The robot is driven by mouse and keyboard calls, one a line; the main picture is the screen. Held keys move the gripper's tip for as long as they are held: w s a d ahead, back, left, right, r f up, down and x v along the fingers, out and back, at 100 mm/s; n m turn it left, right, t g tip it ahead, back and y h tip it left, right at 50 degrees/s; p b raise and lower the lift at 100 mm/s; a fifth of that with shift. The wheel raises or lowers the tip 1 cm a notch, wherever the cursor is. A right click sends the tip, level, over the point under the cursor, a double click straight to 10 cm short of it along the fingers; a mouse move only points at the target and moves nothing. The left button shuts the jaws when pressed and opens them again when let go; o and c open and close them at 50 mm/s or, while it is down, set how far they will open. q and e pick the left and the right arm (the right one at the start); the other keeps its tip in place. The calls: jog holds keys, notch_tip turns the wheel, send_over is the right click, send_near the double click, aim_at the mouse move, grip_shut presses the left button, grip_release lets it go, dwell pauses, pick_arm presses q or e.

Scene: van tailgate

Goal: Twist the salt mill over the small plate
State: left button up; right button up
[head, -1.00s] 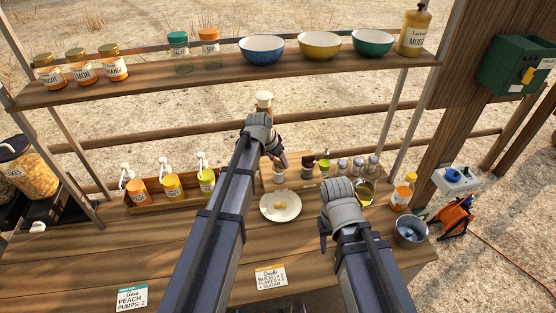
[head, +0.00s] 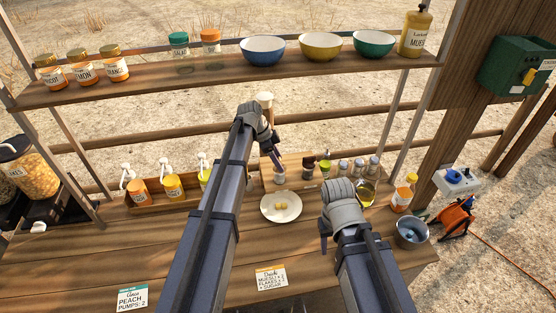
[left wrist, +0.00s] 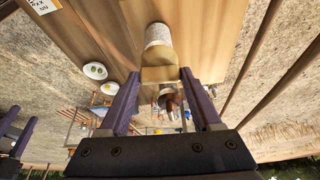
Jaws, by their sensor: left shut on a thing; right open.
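The salt mill (head: 279,177) shows as a small pale shape below my left gripper (head: 279,166), behind the small plate. In the left wrist view, my left gripper (left wrist: 159,75) is shut on a tan collar of the mill, whose pale speckled body (left wrist: 158,36) extends beyond the fingertips. The small white plate (head: 281,217) lies on the counter with two yellowish pieces on it. The mill is not above the plate in the head view. My right gripper (head: 324,242) is open at the right of the plate, mostly hidden by its own wrist.
Several small jars (head: 343,168) and an oil jug (head: 366,193) stand right of the mill. A wooden tray (head: 143,208) holds pump bottles at left. A shelf (head: 220,80) with bowls and jars spans above. A metal pot (head: 411,234) is at right. The front counter is mostly clear.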

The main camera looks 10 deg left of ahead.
pick_arm(q)
jog(key=shift+m, duration=0.4)
jog(key=o, duration=1.4)
jog(key=w+p+v, duration=0.1)
jog(key=p+v, duration=0.4)
jog(key=v, duration=0.1)
jog(key=s+a, duration=0.1)
jog(key=a, duration=0.2)
jog(key=s+a, duration=0.1)
jog(key=a, duration=0.3)
jog(key=s+a+f, duration=0.1)
jog(key=a, duration=0.3)
jog(key=shift+s+a, duration=0.2)
jog(key=shift+a, duration=0.05)
